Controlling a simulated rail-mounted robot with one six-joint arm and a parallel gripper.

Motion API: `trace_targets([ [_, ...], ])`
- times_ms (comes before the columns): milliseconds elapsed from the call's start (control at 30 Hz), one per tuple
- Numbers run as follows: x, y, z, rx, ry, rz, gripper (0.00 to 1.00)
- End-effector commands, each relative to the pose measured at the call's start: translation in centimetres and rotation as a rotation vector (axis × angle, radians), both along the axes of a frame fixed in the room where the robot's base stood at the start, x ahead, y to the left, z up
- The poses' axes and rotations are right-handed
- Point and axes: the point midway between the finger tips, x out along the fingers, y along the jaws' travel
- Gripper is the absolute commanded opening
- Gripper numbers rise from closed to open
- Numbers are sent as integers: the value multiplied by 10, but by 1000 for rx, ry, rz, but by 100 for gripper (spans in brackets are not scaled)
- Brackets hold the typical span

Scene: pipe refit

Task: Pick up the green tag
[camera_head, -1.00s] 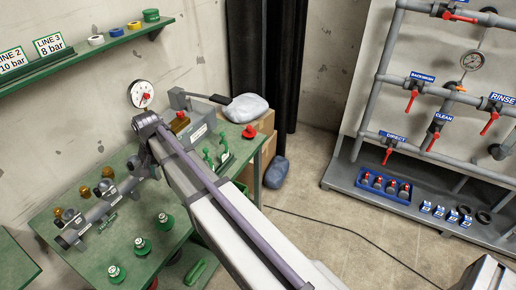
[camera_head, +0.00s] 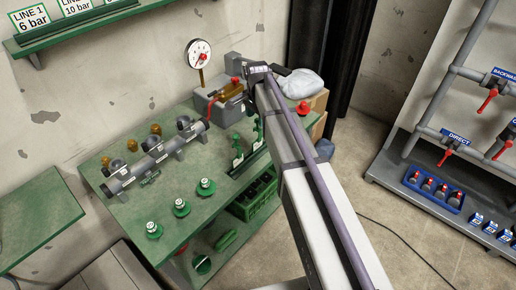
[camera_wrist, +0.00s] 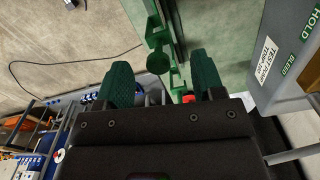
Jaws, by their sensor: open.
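In the wrist view, my gripper (camera_wrist: 160,62) has its two green-padded fingers apart, with nothing held between them. Slim green upright pieces (camera_wrist: 155,38) with rounded ends show between and beyond the fingertips, over the bench edge. In the head view, two green upright pieces (camera_head: 237,146) with white labels stand at the right part of the green bench (camera_head: 110,214). I cannot tell for sure which green piece is the tag. My arm hides part of the bench's right end, and my gripper is not clearly seen there.
A grey manifold pipe (camera_head: 155,160) and several green-based fittings (camera_head: 181,207) stand on the bench. A grey box (camera_head: 228,108) and a gauge (camera_head: 199,53) are behind. A green crate (camera_head: 255,198) sits below. In the wrist view, a grey box with labels (camera_wrist: 285,62) is close at right.

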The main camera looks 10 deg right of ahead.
Motion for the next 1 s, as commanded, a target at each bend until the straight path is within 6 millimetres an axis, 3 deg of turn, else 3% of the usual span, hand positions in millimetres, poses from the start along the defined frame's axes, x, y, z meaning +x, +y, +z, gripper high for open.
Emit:
trace_targets([
  [167,0,0,-9,0,0,1,62],
  [400,-1,0,-55,0,0,1,62],
  [667,-1,0,-52,0,0,1,62],
  [1000,-1,0,-52,0,0,1,30],
])
